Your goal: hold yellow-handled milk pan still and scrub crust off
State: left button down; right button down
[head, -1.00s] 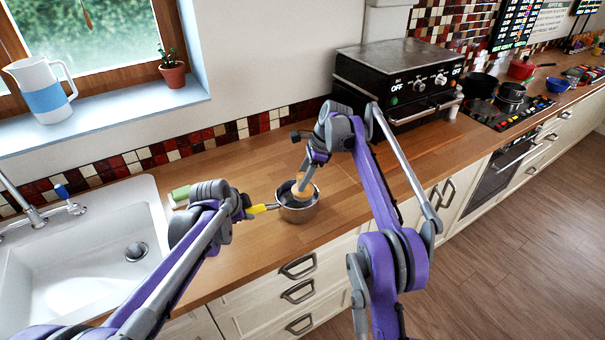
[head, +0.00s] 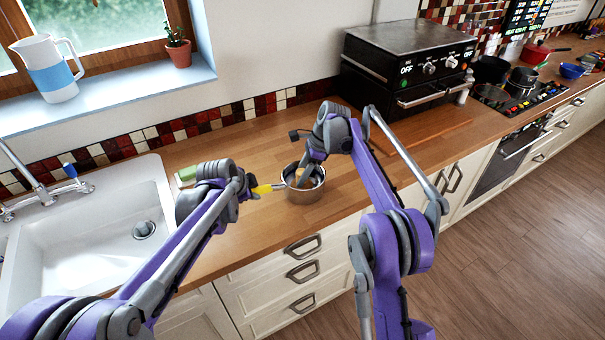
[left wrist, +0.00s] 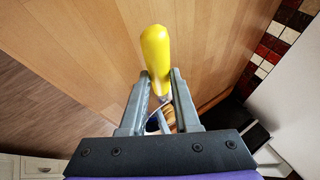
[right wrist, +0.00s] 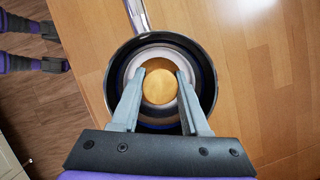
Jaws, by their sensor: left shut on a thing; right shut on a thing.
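The steel milk pan (head: 304,195) stands upright on the wooden counter. Its yellow handle (head: 264,189) points left towards the sink. My left gripper (head: 250,191) is shut on this handle, and the yellow handle (left wrist: 156,52) rises between its fingers in the left wrist view. My right gripper (right wrist: 160,74) is shut on a scrubber with a round wooden top (right wrist: 159,88), and it reaches down into the pan. In the right wrist view the pan's dark rim (right wrist: 117,62) surrounds the scrubber. The scrubber's underside is hidden, and I cannot make out any crust.
A white sink (head: 110,225) lies left of the pan, with a green-and-white block (head: 186,176) at its right edge. A black oven (head: 405,70) stands behind right. Bare counter (head: 235,150) lies behind the pan. The counter's front edge is close before it.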

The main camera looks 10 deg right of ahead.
jog(key=shift+w+d, duration=0.25)
jog(key=shift+d, duration=0.35)
jog(key=shift+w+d, duration=0.25)
jog(key=shift+d, duration=0.35)
notch_tip(320, 180, up, 8)
jog(key=shift+r, duration=0.1)
pick_arm(q)
jog(key=c, duration=0.6)
grip_release()
jog(key=shift+o, duration=0.2)
jog(key=shift+r, duration=0.1)
jog(key=v, duration=1.1)
jog(key=shift+s+r, duration=0.25)
jog(key=shift+r, duration=0.05)
jog(key=shift+a, duration=0.1)
dwell(0.4)
